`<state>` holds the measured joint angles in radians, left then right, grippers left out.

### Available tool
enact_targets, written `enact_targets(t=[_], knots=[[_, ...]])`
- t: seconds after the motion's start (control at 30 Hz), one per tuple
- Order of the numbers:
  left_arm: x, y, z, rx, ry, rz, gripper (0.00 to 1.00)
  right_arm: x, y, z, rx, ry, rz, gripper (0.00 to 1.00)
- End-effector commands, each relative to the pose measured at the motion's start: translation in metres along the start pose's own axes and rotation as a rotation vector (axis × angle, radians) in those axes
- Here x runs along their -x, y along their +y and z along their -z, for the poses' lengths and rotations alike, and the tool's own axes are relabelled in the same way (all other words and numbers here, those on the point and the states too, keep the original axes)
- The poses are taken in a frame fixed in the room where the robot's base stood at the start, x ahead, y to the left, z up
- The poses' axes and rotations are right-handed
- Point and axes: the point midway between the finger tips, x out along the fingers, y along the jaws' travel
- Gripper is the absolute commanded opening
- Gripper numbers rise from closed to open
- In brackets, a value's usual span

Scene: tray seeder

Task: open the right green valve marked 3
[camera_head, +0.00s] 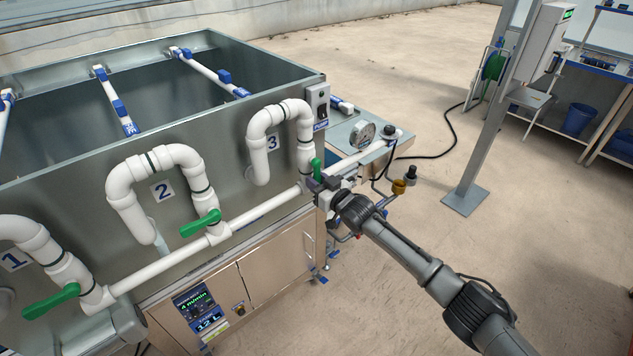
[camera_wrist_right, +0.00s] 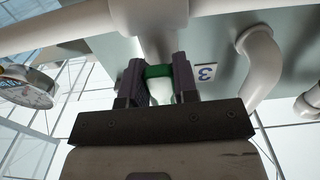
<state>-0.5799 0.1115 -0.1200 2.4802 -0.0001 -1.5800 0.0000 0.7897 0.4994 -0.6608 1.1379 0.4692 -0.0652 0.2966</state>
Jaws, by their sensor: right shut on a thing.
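The green valve handle marked 3 (camera_head: 316,166) is at the right end of the white pipe, below the "3" label (camera_head: 274,142). Its lower part is hidden by my right gripper (camera_head: 318,184), which is shut on it. In the right wrist view, the green handle (camera_wrist_right: 158,71) sits between the two fingers of the gripper (camera_wrist_right: 158,78), with the "3" label (camera_wrist_right: 206,73) beside it. The green handles of valve 2 (camera_head: 201,223) and valve 1 (camera_head: 51,301) stick out to the left from their fittings. My left gripper is not in view.
The white pipe (camera_head: 260,215) runs along the front of the metal tank (camera_head: 225,150). A round gauge (camera_head: 362,134) stands on the bench right of the tank. A control box (camera_head: 317,101) is above valve 3. A grey post (camera_head: 490,120) stands farther right on open floor.

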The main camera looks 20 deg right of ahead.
Motion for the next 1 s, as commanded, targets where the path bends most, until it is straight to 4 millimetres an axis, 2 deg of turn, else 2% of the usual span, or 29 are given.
enact_targets(t=[0.03,0.3,0.63,0.77,1.0], knots=[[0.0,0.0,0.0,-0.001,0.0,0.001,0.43,0.0,0.001,0.0,0.009,0.001,-0.001,0.29],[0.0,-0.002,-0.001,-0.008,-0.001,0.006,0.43,0.0,0.001,0.0,0.004,0.0,-0.001,0.53],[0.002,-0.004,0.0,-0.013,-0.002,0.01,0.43,0.006,0.0,-0.001,0.001,-0.001,0.001,0.53],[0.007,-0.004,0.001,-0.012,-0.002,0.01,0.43,0.02,-0.001,0.0,-0.001,-0.001,0.002,0.53],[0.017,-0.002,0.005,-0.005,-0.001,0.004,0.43,0.064,0.0,0.0,0.002,-0.002,0.0,0.53]])
